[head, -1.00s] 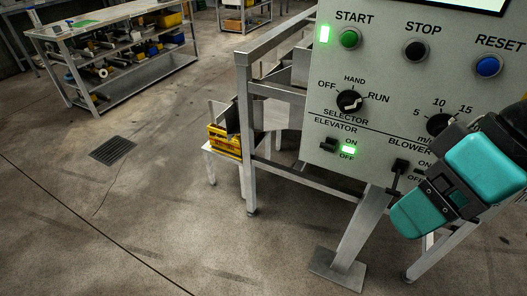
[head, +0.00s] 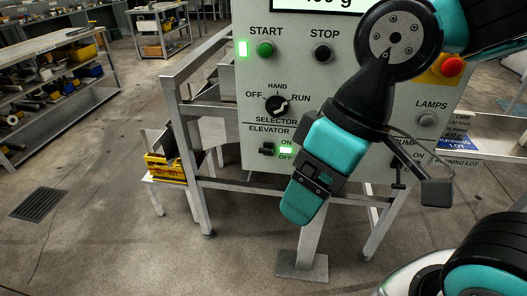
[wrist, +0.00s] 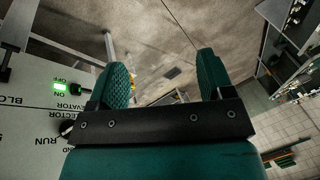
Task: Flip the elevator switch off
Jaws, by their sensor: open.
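The elevator switch (head: 266,149) is a small dark lever at the lower left of the grey control panel (head: 250,110). Its ON and OFF labels are beside it, with a lit green lamp (head: 286,150) between them. I cannot tell clearly which way the lever points. My gripper (head: 303,200) is in front of the panel, below and right of the switch, pointing down, apart from the lever. In the wrist view my gripper (wrist: 165,76) is open and empty. There the switch (wrist: 84,91) shows just left of the left finger, partly hidden, and the lamp (wrist: 60,87) is lit.
The selector knob (head: 277,104) is above the switch, with the green START button (head: 265,49) and black STOP button (head: 323,53) higher. My arm hides the panel's middle. A yellow crate (head: 165,167) stands left of the metal frame (head: 190,170).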

